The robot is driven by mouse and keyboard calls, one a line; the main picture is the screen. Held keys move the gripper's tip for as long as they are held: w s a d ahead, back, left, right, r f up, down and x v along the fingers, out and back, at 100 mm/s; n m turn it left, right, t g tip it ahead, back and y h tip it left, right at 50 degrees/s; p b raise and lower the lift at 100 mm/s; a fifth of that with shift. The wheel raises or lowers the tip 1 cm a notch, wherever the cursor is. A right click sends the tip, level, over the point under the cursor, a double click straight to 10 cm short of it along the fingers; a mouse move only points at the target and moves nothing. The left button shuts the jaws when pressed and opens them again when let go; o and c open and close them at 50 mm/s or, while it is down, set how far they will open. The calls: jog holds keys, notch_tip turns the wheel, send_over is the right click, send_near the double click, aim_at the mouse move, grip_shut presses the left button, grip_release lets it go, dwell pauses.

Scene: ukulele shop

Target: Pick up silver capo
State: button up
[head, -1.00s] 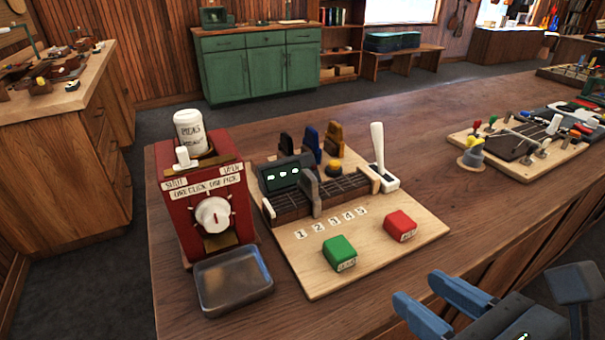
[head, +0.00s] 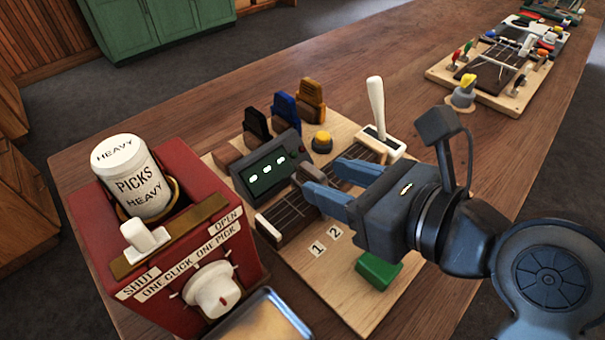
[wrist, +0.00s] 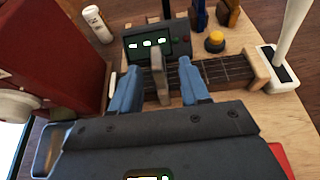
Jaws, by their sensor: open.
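The silver capo (wrist: 160,78) stands upright on the short dark fretboard (wrist: 222,72), in front of the small green-lit display (wrist: 152,44). In the wrist view my gripper (wrist: 158,68) is open, with one blue finger on each side of the capo. I cannot tell whether either finger touches it. In the head view my gripper (head: 322,177) reaches in from the right, low over the fretboard, and its fingers hide part of the capo (head: 304,174). Black (head: 257,124), blue (head: 284,110) and gold (head: 311,97) capos stand in a row behind the display.
A red pick dispenser (head: 165,235) with a white picks jar (head: 132,178) stands close on the left. A white lever (head: 376,105) rises at the board's right, with a yellow button (head: 322,142) behind the fretboard. A green block (head: 379,270) lies under my gripper.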

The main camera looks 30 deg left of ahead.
aim_at(299, 171)
jog(key=x, duration=0.6)
jog(key=shift+s+a+r, duration=0.1)
jog(key=shift+r, duration=0.05)
grip_shut()
